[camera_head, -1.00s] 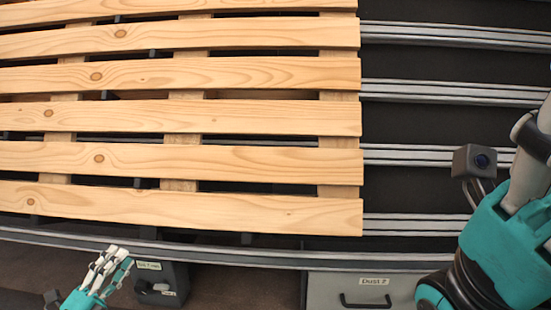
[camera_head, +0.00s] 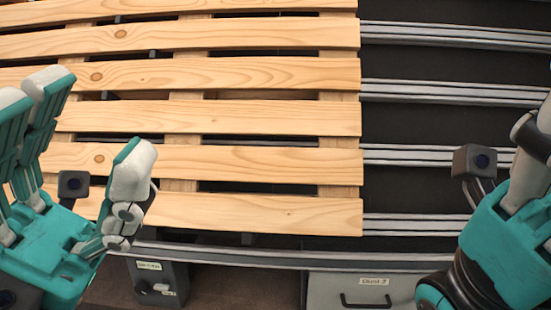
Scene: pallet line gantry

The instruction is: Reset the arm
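My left gripper (camera_head: 92,120) is large in the lower left of the head view. Its teal and light grey fingers are spread wide apart with nothing between them. It is in front of the left part of the wooden pallet (camera_head: 250,160) and hides some of its slats. I cannot tell whether it touches the pallet. My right arm (camera_head: 505,240) stands at the right edge, teal and light grey, with a small dark camera block beside it. The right gripper's fingertips are not in the picture.
The pallet lies on a conveyor with grey metal rails (camera_head: 440,93) over a black bed, bare to the right of the pallet. Below the front rail are a dark control box (camera_head: 157,284) with a label and a grey drawer (camera_head: 330,289) with a black handle.

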